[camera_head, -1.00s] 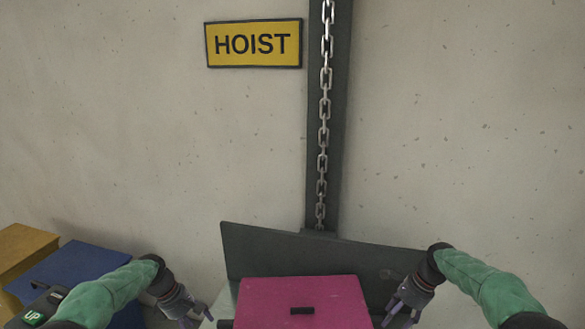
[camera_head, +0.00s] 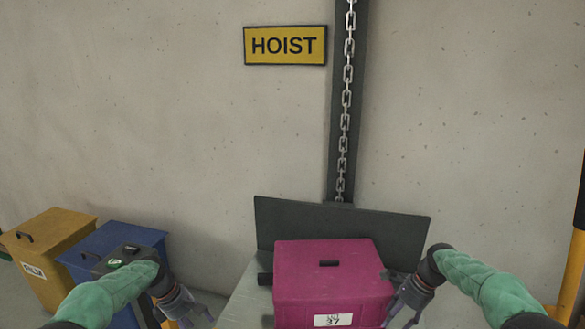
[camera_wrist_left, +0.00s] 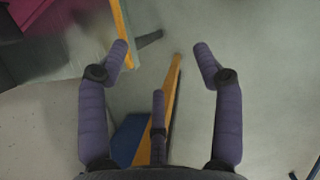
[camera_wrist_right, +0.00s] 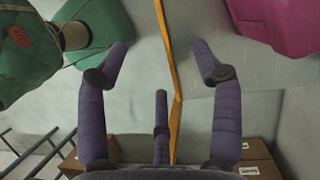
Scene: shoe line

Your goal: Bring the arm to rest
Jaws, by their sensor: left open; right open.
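My left gripper (camera_head: 190,318) is open and empty, low in the head view, left of a magenta box. In the left wrist view its fingers (camera_wrist_left: 160,55) are spread with only floor and a yellow edge beyond them. My right gripper (camera_head: 402,315) is open and empty, just right of the magenta box in the head view. In the right wrist view its fingers (camera_wrist_right: 160,60) are spread with nothing between them. I cannot tell from the head view whether the right fingers touch the box.
The magenta box (camera_head: 300,280), labelled 37, sits on a grey platform (camera_head: 243,300) before a dark back plate (camera_head: 290,222). A chain (camera_head: 345,110) hangs beside the HOIST sign (camera_head: 285,45). Blue (camera_head: 90,248) and yellow (camera_head: 40,232) bins stand left. A yellow post (camera_head: 570,270) stands right.

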